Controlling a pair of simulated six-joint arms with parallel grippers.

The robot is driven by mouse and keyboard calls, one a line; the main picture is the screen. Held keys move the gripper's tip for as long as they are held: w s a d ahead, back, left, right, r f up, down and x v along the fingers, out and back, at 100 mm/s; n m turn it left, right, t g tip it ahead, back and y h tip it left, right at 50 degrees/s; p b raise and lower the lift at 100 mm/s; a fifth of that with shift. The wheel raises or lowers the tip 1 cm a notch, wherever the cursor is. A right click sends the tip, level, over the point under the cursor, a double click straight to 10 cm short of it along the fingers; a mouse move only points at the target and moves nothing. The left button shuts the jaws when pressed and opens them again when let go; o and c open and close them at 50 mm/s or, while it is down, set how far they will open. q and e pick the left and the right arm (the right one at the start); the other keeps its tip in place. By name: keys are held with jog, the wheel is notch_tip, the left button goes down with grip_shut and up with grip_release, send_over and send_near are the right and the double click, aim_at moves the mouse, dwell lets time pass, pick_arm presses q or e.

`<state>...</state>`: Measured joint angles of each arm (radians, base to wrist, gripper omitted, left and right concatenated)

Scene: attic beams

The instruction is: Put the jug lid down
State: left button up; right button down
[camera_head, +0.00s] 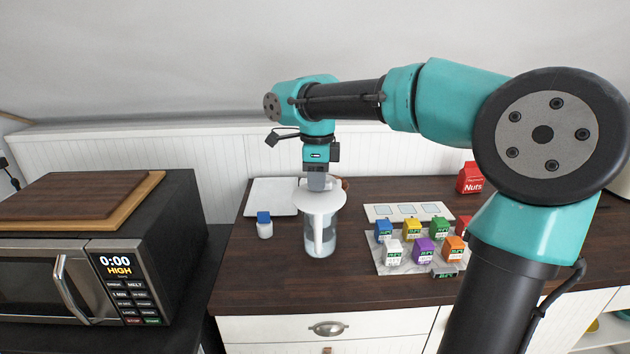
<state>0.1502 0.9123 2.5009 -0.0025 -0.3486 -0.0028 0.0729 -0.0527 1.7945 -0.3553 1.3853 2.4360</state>
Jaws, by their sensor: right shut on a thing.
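The jug lid (319,203) is a round white disc in the middle of the counter area. My right gripper (317,187) points straight down at the lid's centre and is shut on it; the fingertips are small and the exact grip is hard to see. The clear jug (310,248) stands upright directly below in the picture, with a white handle facing me. The lid overlaps the jug's top and hides part of its rim. I cannot tell whether the lid touches the rim or hangs a little above it. My left gripper is not in view.
A white board (268,197) lies behind and left. A small blue-capped bottle (264,226) stands left of the jug. Several coloured cartons stand on a marbled tray (384,268) at right, before a pale panel (447,209). The dark counter (275,283) is clear in front.

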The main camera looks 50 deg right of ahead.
jog(key=w+a+f+n, duration=0.7)
jog(key=a+n, duration=0.4)
jog(key=n, duration=0.1)
jog(key=w+a+f+n, duration=0.7)
jog(key=w+a+n, duration=0.1)
jog(key=a+n, duration=0.35)
jog(key=s+d+f+m, duration=0.3)
jog(key=s+f+m, duration=0.5)
jog(key=m, duration=0.9)
jog(key=shift+s+f+m, duration=0.35)
jog(key=shift+s, duration=0.85)
jog(key=shift+w+d, duration=0.1)
jog(key=shift+d, duration=0.05)
jog(key=w+d, duration=0.2)
jog(key=w, duration=0.2)
jog(key=w+d+f, duration=0.1)
jog(key=w+d, duration=0.2)
jog(key=w, duration=0.1)
jog(key=w+d, duration=0.2)
jog(key=w, duration=0.3)
jog(key=shift+d+f, duration=0.2)
jog(key=shift+d, duration=0.05)
